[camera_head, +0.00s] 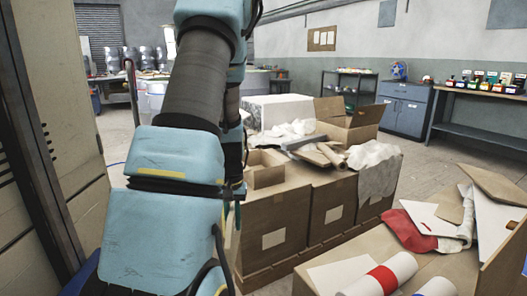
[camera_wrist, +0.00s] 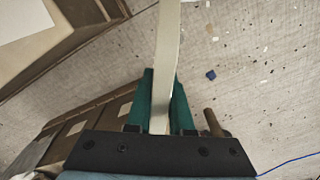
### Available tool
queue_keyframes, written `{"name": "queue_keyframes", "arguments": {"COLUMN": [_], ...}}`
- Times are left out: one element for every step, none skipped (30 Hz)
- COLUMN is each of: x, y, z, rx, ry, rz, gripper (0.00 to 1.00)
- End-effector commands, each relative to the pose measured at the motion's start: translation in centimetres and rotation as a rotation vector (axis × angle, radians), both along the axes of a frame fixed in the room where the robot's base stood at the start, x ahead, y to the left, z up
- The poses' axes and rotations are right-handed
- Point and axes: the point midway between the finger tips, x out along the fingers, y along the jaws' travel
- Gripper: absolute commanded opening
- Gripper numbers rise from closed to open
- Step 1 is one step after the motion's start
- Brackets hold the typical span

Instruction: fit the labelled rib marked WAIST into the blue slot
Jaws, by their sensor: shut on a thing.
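My gripper (camera_wrist: 162,82) has teal fingers and is shut on a long, narrow, pale strip (camera_wrist: 167,35), seen edge-on in the wrist view. The strip runs up from between the fingers to the top edge of that view. It looks like a rib, but no label shows, so I cannot tell whether it is the one marked WAIST. In the head view my own arm mostly hides the gripper, and only a bit of green shows beside the boxes. The blue slot is not visible in either view.
Cardboard boxes (camera_head: 275,225) with rolls and cloth on top stand close to my arm. The wrist view shows speckled floor with a small blue piece (camera_wrist: 211,75).

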Motion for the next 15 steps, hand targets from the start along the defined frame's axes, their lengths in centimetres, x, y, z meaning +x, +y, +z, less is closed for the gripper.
{"name": "queue_keyframes", "arguments": {"x": [-0.1, -0.2, -0.2, -0.3, -0.3, -0.3, -0.3, -0.4, -0.4, -0.4, -0.5, -0.6, -0.6, -0.7, -0.9], "y": [1.1, 1.7, 1.4, 1.3, 1.3, 1.3, 1.3, 1.2, 1.2, 1.2, 1.2, 1.2, 1.2, 1.2, 1.2], "z": [-0.1, -0.2, 0.4, 0.5, 0.6, 0.7, 0.9, 1.0, 1.2, 1.3, 1.5, 1.7, 1.8, 2.1, 2.4], "rx": [0.001, 0.002, 0.0, -0.001, -0.001, -0.002, -0.002, -0.003, -0.003, -0.003, -0.004, -0.005, -0.005, -0.005, -0.006], "ry": [0.0, 0.0, 0.0, 0.0, 0.0, -0.001, -0.001, 0.0, 0.0, -0.001, -0.001, 0.001, 0.0, 0.0, 0.001], "rz": [0.033, 0.051, 0.046, 0.044, 0.043, 0.042, 0.042, 0.042, 0.04, 0.039, 0.039, 0.039, 0.04, 0.039, 0.038], "gripper": [0.0, 0.0, 0.0, 0.0, 0.0, 0.0, 0.0, 0.0, 0.0, 0.0, 0.0, 0.0, 0.0, 0.0, 0.0]}}
